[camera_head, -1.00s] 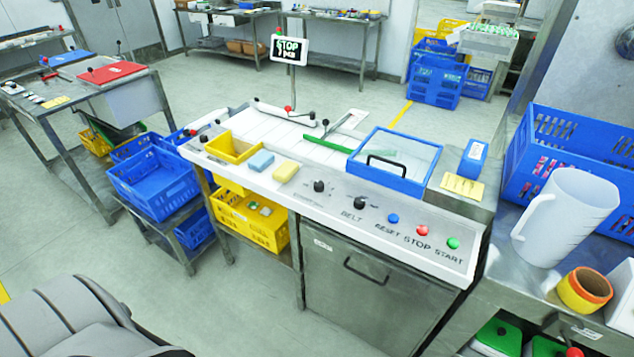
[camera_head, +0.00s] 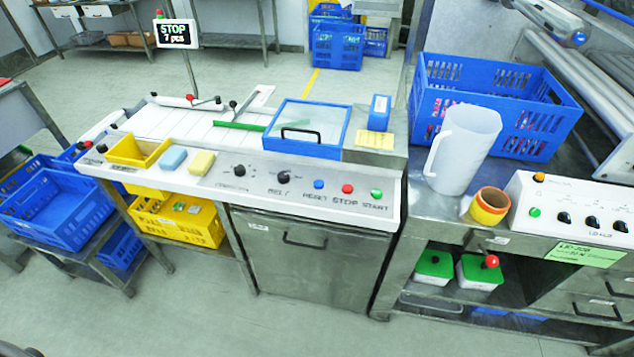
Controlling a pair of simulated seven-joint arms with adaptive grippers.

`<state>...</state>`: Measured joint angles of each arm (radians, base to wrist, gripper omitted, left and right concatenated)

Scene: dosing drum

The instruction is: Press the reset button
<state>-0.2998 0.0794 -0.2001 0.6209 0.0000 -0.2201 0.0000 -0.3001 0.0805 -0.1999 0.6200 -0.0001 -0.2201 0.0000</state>
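The blue reset button (camera_head: 319,184) sits on the sloped front panel (camera_head: 250,184) of the belt machine, above the printed word RESET. The red stop button (camera_head: 347,188) and the green start button (camera_head: 376,194) are to its right. Two black knobs, one of them the belt knob (camera_head: 283,177), are to its left. A display (camera_head: 176,34) on a post behind the machine reads STOP and 7 pcs. Neither of my grippers is in view, and nothing covers the reset button.
A blue-framed clear lid (camera_head: 342,133) with a black handle lies behind the buttons. A white jug (camera_head: 466,150), a yellow-orange ring (camera_head: 489,206) and a large blue crate (camera_head: 430,88) stand on the right bench. Blue crates (camera_head: 55,203) are at the left. The floor in front is clear.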

